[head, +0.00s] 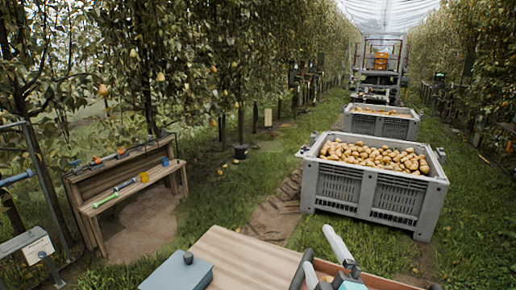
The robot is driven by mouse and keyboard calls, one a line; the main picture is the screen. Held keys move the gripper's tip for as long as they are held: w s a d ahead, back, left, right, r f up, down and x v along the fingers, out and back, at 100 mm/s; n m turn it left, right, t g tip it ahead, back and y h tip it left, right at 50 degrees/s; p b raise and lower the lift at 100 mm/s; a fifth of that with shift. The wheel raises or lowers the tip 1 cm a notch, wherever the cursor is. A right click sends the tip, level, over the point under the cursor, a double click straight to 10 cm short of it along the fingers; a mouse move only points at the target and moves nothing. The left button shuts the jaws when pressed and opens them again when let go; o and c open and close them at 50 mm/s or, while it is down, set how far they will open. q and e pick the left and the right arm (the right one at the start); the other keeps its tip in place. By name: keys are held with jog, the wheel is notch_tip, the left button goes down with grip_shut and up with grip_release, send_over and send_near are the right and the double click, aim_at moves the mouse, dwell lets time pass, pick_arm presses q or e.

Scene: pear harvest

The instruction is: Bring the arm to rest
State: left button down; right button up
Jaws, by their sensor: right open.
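My right gripper (326,268) shows at the bottom edge, right of centre, over the wooden tabletop in front of me. It is open, and I see nothing held in it. The frame's bottom edge cuts off part of it, and its pale and dark parts overlap, so its exact distance above the top cannot be told. My left gripper is not in view.
The wooden tabletop (232,246) carries a blue-grey box (178,271) at its left. A wooden bench (150,184) with tools and a yellow cup (144,177) stands left. A grey crate of pears (335,190) stands right, another (381,124) behind. Grass lies between.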

jog(key=s+d+f+m+g+h, duration=0.1)
jog(key=s+d+f+m+g, duration=0.1)
jog(key=s+f+m+g, duration=0.75)
jog(key=s+d+f+m+g, duration=0.2)
jog(key=s+f+m+g, duration=0.25)
jog(key=s+f, duration=0.9)
jog(key=s+f+n+g+b, duration=0.1)
jog(key=s+f+b, duration=0.15)
jog(key=f, duration=1.05)
jog(key=s+f+b, duration=0.1)
jog(key=f+b, duration=0.2)
jog(key=f, duration=1)
jog(key=s+d+f+b, duration=0.1)
jog(key=s+f+b, duration=0.1)
jog(key=s+f, duration=0.5)
jog(key=s+d+f+g+b, duration=0.1)
jog(key=s+d+f+b, duration=0.1)
jog(key=s+f, duration=0.5)
notch_tip(320, 180, down, 3)
jog(key=shift+s+f+n+h, duration=0.1)
jog(key=shift+s+n+h, duration=0.2)
jog(key=shift+s, duration=0.1)
